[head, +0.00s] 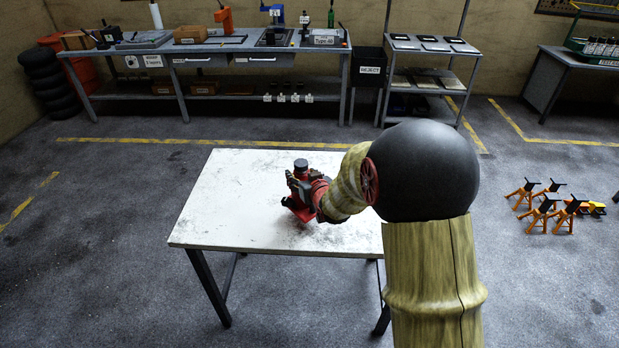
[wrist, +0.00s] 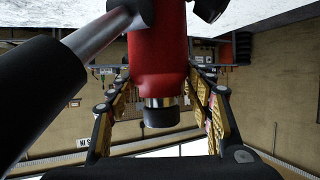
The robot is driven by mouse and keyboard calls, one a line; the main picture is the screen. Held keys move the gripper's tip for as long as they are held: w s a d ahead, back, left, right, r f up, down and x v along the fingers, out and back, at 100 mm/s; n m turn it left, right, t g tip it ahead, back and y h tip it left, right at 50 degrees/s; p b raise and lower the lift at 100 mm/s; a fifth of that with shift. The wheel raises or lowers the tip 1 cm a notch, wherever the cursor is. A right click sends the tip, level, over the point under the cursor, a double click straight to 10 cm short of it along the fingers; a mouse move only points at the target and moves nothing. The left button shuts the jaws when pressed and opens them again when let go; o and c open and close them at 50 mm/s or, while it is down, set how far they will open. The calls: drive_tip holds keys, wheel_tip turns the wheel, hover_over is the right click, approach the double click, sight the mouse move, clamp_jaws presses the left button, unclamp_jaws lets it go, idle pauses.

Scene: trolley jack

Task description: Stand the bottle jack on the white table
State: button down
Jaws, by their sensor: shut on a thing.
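The red bottle jack (head: 301,211) is upright over the middle of the white table (head: 235,205), its dark top up and its red base low at the tabletop. I cannot tell whether the base touches the table. My gripper (head: 297,186) reaches in from the right and is shut on the jack's body. In the wrist view the picture is upside down: the jack's red cylinder (wrist: 158,60) with its metal neck and black cap lies between the fingers of my gripper (wrist: 160,82). A grey metal bar crosses at the left there. My arm hides the table's right part.
The rest of the visible tabletop is bare. A workbench (head: 210,48) with tools stands along the back wall, with a reject bin (head: 370,68) and a shelf rack (head: 430,46) beside it. Several orange jack stands (head: 541,210) stand on the floor at right.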

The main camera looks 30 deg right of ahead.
drive_tip(key=shift+w+a+f+b, duration=0.1)
drive_tip(key=shift+w+f+b, duration=0.3)
drive_tip(key=shift+w+f, duration=0.45)
drive_tip(key=shift+w+f+b, duration=0.15)
drive_tip(key=shift+f+b, duration=0.35)
drive_tip(key=shift+f, duration=0.95)
drive_tip(key=c, duration=0.8)
unclamp_jaws()
drive_tip(key=shift+f, duration=0.3)
